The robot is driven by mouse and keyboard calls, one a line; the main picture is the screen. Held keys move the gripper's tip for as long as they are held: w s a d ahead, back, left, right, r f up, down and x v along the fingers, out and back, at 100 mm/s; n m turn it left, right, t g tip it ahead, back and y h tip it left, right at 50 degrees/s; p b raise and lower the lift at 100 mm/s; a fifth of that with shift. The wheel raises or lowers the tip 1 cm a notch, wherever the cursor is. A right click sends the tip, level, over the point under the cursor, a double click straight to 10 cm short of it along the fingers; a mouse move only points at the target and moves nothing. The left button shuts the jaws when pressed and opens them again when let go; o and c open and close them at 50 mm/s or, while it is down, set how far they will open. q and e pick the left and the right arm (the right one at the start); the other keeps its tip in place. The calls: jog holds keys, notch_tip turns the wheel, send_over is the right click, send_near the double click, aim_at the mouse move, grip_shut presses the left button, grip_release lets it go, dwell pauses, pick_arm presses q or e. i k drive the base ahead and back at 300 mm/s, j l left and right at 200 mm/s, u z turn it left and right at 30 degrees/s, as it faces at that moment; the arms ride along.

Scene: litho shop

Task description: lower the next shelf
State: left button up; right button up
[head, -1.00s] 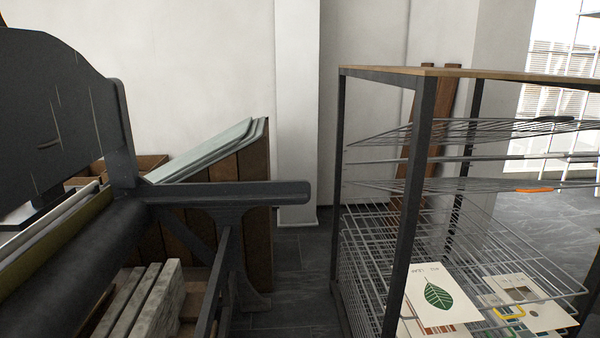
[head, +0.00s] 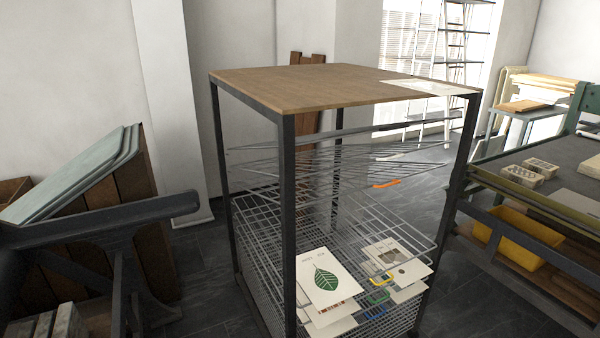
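A drying rack with a dark metal frame (head: 287,190) and a wooden top (head: 330,86) stands in the middle of the head view. Several wire shelves (head: 280,160) are tilted up in its upper half. An orange tab (head: 386,184) shows on one of these. Lower wire shelves (head: 265,215) lie about level, closely stacked. A print with a green leaf (head: 327,283) and other prints (head: 395,262) lie on the top one of them. Yellow and green tabs (head: 379,288) show at its front edge. Neither of my grippers is in view.
A press with a dark arm (head: 130,212) stands at the left, with grey-green boards (head: 75,175) leaning behind it. At the right is a table (head: 560,213) with small blocks on it and a yellow bin (head: 518,238) below. Dark floor shows between the press and the rack.

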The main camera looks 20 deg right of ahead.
aim_at(396, 181)
jog(key=i+l+u, duration=0.1)
jog(key=l, duration=0.6)
jog(key=i+l+u, duration=0.1)
jog(key=l, duration=0.6)
jog(key=i+l, duration=0.15)
jog(key=l, duration=0.55)
jog(key=u, duration=0.05)
